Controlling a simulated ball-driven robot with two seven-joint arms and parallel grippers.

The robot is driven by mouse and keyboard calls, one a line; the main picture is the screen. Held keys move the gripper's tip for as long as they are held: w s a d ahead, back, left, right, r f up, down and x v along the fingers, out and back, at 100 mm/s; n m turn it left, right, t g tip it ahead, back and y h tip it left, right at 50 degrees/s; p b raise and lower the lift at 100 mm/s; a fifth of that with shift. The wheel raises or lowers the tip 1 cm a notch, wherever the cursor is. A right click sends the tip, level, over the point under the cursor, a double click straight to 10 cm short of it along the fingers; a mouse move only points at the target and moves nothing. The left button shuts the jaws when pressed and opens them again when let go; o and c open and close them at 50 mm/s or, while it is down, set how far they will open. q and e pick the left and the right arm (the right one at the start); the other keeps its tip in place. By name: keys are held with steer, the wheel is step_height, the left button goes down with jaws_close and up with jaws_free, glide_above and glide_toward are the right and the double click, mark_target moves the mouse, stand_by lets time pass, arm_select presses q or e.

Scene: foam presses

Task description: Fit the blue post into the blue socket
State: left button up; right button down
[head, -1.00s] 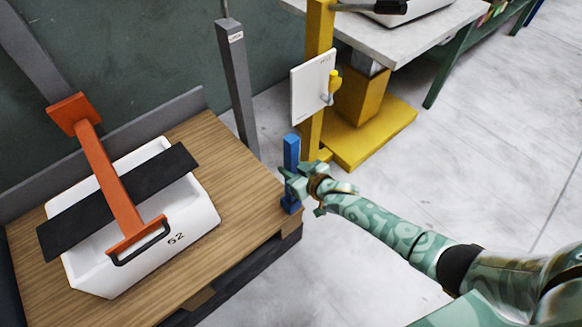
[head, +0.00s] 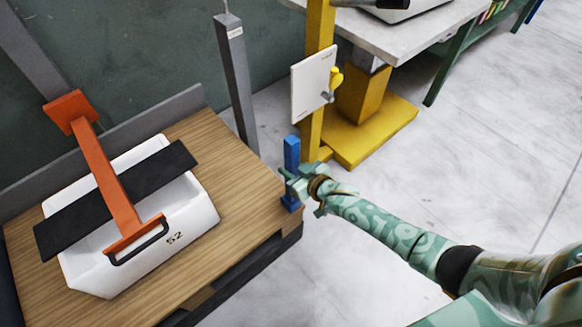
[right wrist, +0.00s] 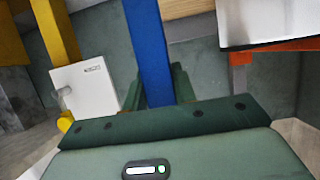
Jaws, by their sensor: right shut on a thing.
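The blue post (head: 291,152) stands roughly upright at the right corner of the wooden table. My right gripper (head: 294,181) is shut on it around its middle. The post also shows in the right wrist view (right wrist: 148,50), running up from between the dark green fingers (right wrist: 160,88). Just below the gripper a wider blue piece (head: 291,204), apparently the blue socket, sits at the table corner, in line with the post. My fingers hide the stretch between them, so I cannot tell whether the post is inside it. My left gripper is not in view.
On the wooden table (head: 236,190) a white bin (head: 190,222) marked 52 sits under an orange press arm (head: 110,185) with a black plate (head: 75,217). A grey post (head: 236,85) and a yellow stand with a white panel (head: 312,83) are behind. Floor to the right is clear.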

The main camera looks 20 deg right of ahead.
arm_select(q)
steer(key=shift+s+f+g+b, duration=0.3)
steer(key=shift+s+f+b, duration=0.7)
steer(key=shift+b, duration=0.45)
arm_select(e)
steer(key=shift+f, duration=2.25)
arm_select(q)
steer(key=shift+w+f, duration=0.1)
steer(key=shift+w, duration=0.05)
arm_select(e)
steer(key=c, duration=1)
jaws_free()
steer(key=shift+c, duration=0.2)
arm_select(q)
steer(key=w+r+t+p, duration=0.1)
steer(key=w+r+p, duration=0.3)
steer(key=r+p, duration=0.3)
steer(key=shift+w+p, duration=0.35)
steer(key=shift+p, duration=0.55)
arm_select(e)
steer(key=v, duration=1.6)
steer(key=shift+s, duration=0.15)
